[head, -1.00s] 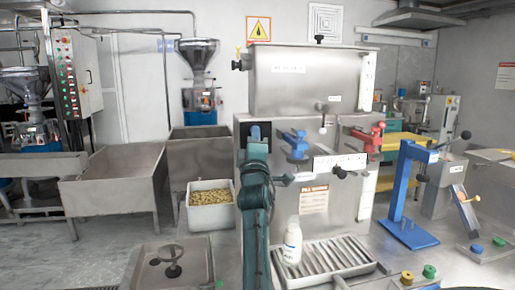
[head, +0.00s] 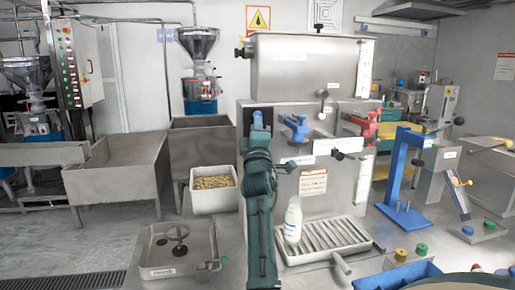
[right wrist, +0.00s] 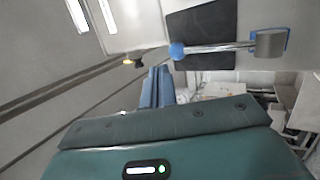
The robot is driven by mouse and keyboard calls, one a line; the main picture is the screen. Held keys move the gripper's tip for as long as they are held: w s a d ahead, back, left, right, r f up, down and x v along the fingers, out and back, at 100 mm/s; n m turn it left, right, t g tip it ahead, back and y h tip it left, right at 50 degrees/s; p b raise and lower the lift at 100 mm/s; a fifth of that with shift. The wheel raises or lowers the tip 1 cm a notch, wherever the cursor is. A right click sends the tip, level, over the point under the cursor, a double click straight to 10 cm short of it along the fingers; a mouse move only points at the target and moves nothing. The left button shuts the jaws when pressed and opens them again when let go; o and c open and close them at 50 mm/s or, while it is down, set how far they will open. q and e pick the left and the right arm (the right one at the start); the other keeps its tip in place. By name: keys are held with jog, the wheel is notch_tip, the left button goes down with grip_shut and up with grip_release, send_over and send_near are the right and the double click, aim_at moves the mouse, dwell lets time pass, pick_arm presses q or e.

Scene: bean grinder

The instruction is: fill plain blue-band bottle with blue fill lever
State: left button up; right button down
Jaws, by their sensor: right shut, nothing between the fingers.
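A white bottle (head: 293,222) stands upright on the grated drip tray (head: 368,243), below the blue spout (head: 296,126) in the picture. No band on it can be made out. My right arm rises past the bottle's left. My right gripper (head: 257,119) is shut and empty in front of a dark plate on the machine's left front. In the right wrist view, my blue fingers (right wrist: 155,87) are together, below and left of a metal lever with a blue ball end (right wrist: 177,51); they look apart from it. In the head view the lever is hidden behind my gripper. My left gripper is out of view.
A red spout (head: 368,120) is right of the blue one. A blue stand (head: 400,175) is farther right. A blue bin (head: 400,278) is at the bottom right. A white bin of beans (head: 212,200) and a metal tray (head: 150,265) are left of my arm.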

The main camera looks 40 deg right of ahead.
jog(key=s+a+f+b, duration=0.1)
jog(key=s+a+f, duration=0.1)
jog(key=s+a, duration=0.4)
jog(key=shift+s+a, duration=0.25)
jog(key=shift+s, duration=0.65)
jog(key=shift+f, duration=0.1)
